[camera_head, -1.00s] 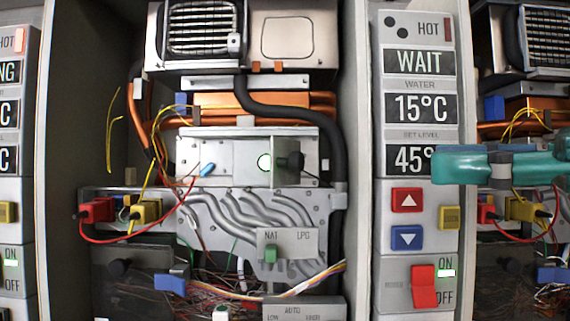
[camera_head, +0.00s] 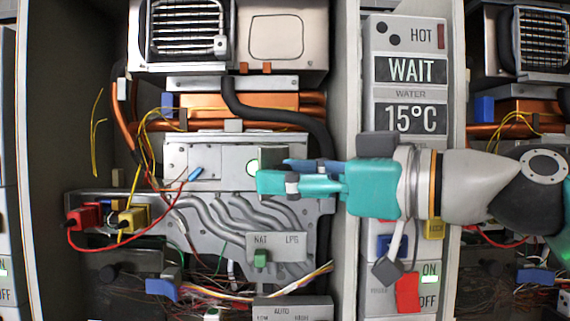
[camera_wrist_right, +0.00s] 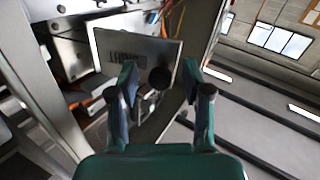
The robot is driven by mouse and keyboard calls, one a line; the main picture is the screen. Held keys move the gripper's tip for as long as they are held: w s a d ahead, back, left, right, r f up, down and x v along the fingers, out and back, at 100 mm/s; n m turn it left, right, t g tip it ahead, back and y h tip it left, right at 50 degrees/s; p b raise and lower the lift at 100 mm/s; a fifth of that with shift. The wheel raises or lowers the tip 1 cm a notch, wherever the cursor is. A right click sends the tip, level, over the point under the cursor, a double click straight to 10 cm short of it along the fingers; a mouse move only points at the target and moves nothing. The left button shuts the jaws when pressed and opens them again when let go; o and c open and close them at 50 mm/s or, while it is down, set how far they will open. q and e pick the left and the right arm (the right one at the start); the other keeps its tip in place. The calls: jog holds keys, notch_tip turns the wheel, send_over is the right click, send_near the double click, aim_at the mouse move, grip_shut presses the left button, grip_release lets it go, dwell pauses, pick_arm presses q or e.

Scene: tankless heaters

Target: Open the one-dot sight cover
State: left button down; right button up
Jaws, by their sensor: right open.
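The sight cover is a small grey metal plate (camera_wrist_right: 143,52) with a black knob (camera_wrist_right: 160,78), seen in the right wrist view. My right gripper (camera_head: 275,174) reaches in from the right in front of the cover. In the wrist view its fingers (camera_wrist_right: 160,88) are apart, with the knob showing between them; contact cannot be told. My left gripper is not in view.
The panel to the right bears two black dots (camera_head: 386,28) and reads WAIT. A cabinet wall (camera_head: 346,90) stands between heater and panel, beneath my arm. A thick black hose (camera_head: 270,115) runs above the gripper. Pipes, wires and a NAT/LPG switch (camera_head: 261,258) lie below.

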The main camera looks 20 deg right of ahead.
jog(key=shift+w+a, duration=0.3)
jog(key=shift+a, duration=0.05)
jog(key=shift+c, duration=0.2)
jog(key=shift+s, duration=0.15)
grip_shut()
jog(key=shift+r, duration=0.1)
jog(key=shift+d, duration=0.1)
jog(key=shift+d+n+g+y+b, duration=0.3)
jog(key=shift+y+b, duration=0.1)
jog(key=shift+b, duration=0.1)
jog(key=shift+s+d+r+n+g+y, duration=0.1)
jog(key=shift+d+n+g+y, duration=0.1)
jog(key=shift+n+g+y, duration=0.25)
